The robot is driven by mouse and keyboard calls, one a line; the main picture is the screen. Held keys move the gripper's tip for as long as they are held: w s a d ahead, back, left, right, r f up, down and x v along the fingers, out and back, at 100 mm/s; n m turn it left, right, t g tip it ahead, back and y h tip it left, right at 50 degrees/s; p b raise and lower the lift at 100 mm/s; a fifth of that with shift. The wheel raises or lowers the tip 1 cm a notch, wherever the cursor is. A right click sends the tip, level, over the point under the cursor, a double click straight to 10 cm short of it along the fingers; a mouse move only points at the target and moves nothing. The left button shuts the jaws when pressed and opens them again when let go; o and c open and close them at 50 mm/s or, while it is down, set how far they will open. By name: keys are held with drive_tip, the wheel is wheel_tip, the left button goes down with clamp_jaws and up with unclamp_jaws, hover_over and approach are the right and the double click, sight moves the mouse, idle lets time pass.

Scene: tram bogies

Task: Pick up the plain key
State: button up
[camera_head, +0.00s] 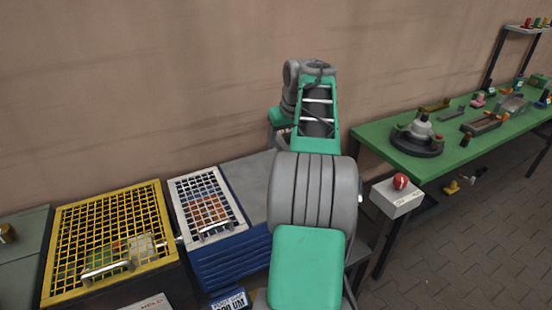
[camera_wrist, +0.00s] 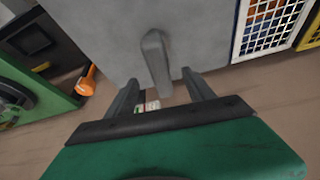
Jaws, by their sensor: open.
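A plain grey, elongated piece (camera_wrist: 157,66), which looks like the plain key, lies on a grey top (camera_wrist: 105,40) in the wrist view. One end of it is wider. My gripper (camera_wrist: 160,78) is open, with its two dark fingers pointing toward the piece. The piece's narrow end reaches into the gap between the fingers, and I see no contact with either one. In the head view the key cannot be made out, and my arm hides my gripper and part of the grey top (camera_head: 255,178).
A blue box with a white grille (camera_head: 208,204) and a yellow-grilled box (camera_head: 110,240) stand left of my arm. A green bench (camera_head: 385,150) with parts is at right, near a red button box (camera_head: 398,195). An orange-handled item (camera_wrist: 87,80) shows in the wrist view.

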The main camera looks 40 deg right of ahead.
drive_tip(key=x, duration=0.7)
drive_tip(key=shift+s+a+f, duration=0.1)
drive_tip(key=shift+s+a, duration=0.05)
drive_tip(key=shift+s, duration=0.1)
clamp_jaws()
idle(0.5)
